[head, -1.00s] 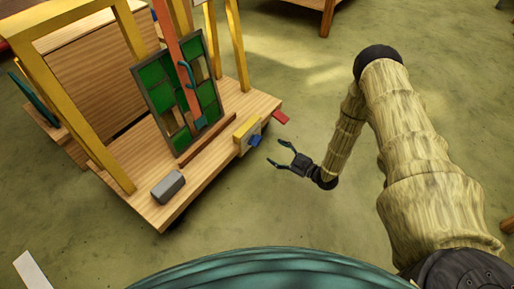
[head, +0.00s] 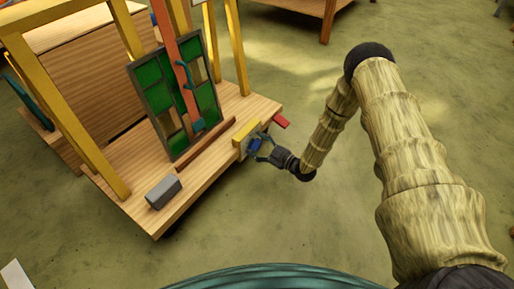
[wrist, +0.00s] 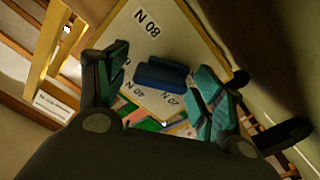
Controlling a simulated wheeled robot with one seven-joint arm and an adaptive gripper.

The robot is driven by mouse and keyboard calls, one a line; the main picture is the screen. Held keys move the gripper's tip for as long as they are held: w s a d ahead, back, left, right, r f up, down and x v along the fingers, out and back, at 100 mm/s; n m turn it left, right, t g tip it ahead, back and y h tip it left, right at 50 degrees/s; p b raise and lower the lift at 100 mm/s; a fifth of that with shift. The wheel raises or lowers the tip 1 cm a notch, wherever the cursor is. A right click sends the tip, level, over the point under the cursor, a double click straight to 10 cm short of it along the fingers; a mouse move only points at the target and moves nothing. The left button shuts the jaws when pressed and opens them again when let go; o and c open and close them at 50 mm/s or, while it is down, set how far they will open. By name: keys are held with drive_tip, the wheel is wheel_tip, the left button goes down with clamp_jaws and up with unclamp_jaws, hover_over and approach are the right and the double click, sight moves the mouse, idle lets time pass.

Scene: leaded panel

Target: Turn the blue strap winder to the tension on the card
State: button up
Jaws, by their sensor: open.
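The blue strap winder (head: 256,144) sits on the front edge of the wooden cart, beside a yellow block (head: 246,129). In the wrist view the winder (wrist: 160,75) is a blue bar on a pale dial plate (wrist: 178,35) with marks such as "80 N", "40 N" and "20 N". My gripper (head: 262,146) is open at the winder; in the wrist view its teal fingers (wrist: 160,80) stand on either side of the bar. I cannot tell whether they touch it. A small white label (wrist: 52,105) with unreadable print shows at the left; I cannot tell if it is the card.
The cart carries a green leaded panel (head: 180,95) in a yellow frame (head: 66,100), a red-brown bar (head: 206,141) and a grey block (head: 163,191). A red tab (head: 281,121) sticks out by the winder. The floor (head: 300,220) around my arm is clear.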

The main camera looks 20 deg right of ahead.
drive_tip(key=shift+w+a, duration=0.1)
drive_tip(key=shift+c, duration=0.2)
drive_tip(key=c, duration=0.9)
drive_tip(key=shift+o, duration=0.2)
drive_tip(key=shift+r, duration=0.15)
